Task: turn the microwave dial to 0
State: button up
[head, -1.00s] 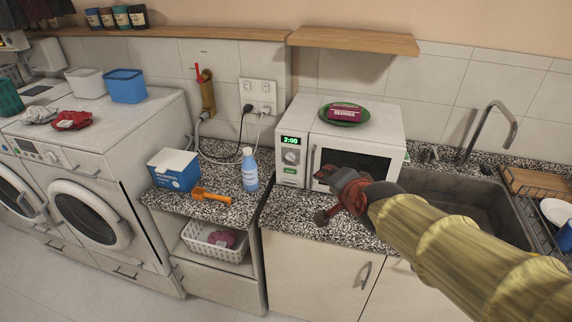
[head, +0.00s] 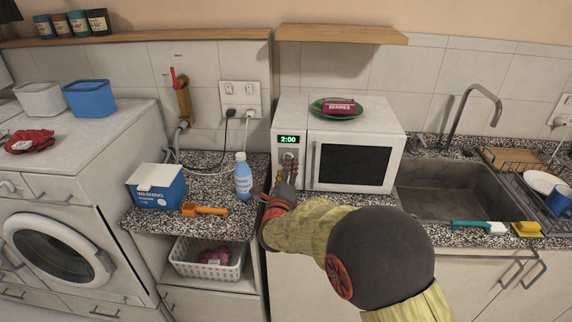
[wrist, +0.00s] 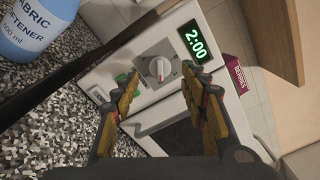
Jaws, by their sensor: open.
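The white microwave (head: 393,133) stands on the speckled counter with its door shut. Its green display (head: 289,139) reads 2:00 and also shows in the wrist view (wrist: 195,43). The dial (wrist: 158,68) is a round light knob with a red mark on a grey square plate, below the display. In the head view my gripper hides most of it. My gripper (head: 287,170) is in front of the control panel. In the wrist view its fingers (wrist: 165,93) are open, one to each side of the dial, with nothing between them; contact with the dial cannot be told.
A blue softener bottle (head: 243,178) stands close to the left of my gripper. A blue-and-white box (head: 157,188) and an orange scoop (head: 204,210) lie further left. The sink (head: 450,190) is at right.

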jog(key=w, duration=0.4)
jog(key=shift+w+b, duration=0.3)
jog(key=shift+b, duration=0.05)
jog(key=c, duration=0.4)
jog(key=shift+d, duration=0.1)
jog(key=c, duration=0.7)
